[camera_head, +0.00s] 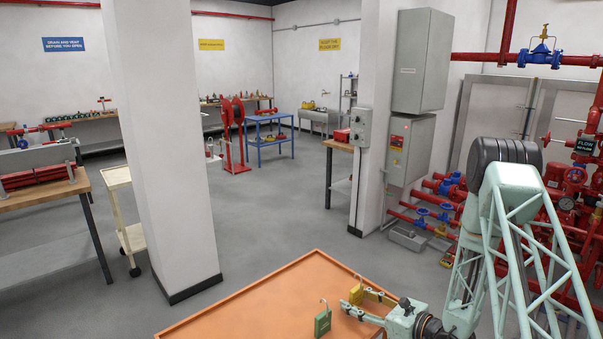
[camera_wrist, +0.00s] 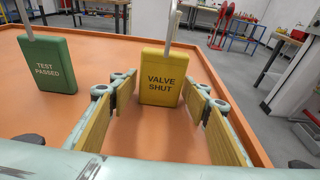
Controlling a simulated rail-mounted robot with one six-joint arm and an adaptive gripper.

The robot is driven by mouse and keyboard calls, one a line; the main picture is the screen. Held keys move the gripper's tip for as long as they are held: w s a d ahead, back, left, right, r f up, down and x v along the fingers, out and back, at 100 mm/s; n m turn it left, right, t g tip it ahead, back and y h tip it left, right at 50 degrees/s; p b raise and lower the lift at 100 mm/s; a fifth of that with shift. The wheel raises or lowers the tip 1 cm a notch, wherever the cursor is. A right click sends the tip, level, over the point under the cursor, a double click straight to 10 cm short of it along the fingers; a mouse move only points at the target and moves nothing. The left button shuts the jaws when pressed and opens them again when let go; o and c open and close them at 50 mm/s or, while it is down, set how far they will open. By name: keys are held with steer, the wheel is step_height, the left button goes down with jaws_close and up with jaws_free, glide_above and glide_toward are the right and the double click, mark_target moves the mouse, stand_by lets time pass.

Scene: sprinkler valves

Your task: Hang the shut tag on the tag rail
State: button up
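The yellow tag marked VALVE SHUT (camera_wrist: 161,86) stands upright on an orange surface (camera_wrist: 150,138), with a grey hook or rod rising from its top. It also shows as a small yellow block in the head view (camera_head: 356,294). My gripper (camera_wrist: 160,98) is open around it: one finger stands to its left and one to its right, with gaps on both sides. The tag is near the fingertips. A green tag marked TEST PASSED (camera_wrist: 46,64) stands to the left, outside the fingers; it also shows in the head view (camera_head: 322,323). I cannot make out the tag rail.
The orange surface has a raised rim (camera_head: 240,296) and is mostly bare at left. A white pillar (camera_head: 165,140) stands beyond it. Grey cabinets (camera_head: 420,60) and red pipework (camera_head: 440,190) are at the right. A blue table (camera_head: 268,130) is far back.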

mark_target(357, 289)
steer(key=c, duration=0.6)
steer(key=shift+r, duration=0.2)
steer(key=shift+c, duration=0.2)
steer(key=shift+r+p, duration=0.9)
steer(key=shift+r, duration=1.4)
steer(key=shift+s, duration=0.1)
steer(key=shift+s+d+r+m+t+h, duration=0.25)
steer(key=shift+s+r+m+t+h, duration=0.2)
steer(key=shift+s, duration=0.2)
steer(key=shift+s+d+r+m+t+h, duration=0.3)
steer(key=shift+s+d+m+h, duration=0.2)
steer(key=shift+s, duration=0.3)
steer(key=shift+s+d+r+m+t+h, duration=0.3)
steer(key=shift+s+d+h, duration=0.2)
steer(key=shift+s, duration=0.25)
